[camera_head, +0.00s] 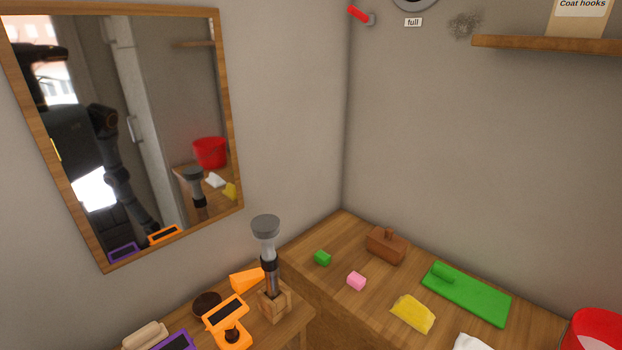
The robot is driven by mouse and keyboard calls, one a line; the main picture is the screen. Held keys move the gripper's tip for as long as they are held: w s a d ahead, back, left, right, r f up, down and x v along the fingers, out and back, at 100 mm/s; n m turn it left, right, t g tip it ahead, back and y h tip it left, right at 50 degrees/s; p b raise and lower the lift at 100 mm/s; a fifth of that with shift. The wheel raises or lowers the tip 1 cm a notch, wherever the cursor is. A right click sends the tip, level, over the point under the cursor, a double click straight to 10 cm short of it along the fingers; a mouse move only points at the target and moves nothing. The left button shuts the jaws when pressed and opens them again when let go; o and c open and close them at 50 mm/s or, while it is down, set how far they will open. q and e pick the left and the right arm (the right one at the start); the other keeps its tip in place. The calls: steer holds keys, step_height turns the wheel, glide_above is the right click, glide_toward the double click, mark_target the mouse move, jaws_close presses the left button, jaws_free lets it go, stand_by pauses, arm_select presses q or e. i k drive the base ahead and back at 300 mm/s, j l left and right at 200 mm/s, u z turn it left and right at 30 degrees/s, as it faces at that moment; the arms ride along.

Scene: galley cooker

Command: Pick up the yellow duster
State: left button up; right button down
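The yellow duster (413,314) lies on the wooden counter (337,270), towards the bottom of the head view. It looks like a small folded cloth with nothing on top of it. Neither of my grippers shows directly in this view. A mirror (185,120) on the left wall reflects a dark part of my own body, but I cannot make out a gripper's state there.
A grey-topped torch (265,228) stands upright to the left.

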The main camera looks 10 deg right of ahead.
mark_target(407, 308)
steer(key=z, duration=1.1)
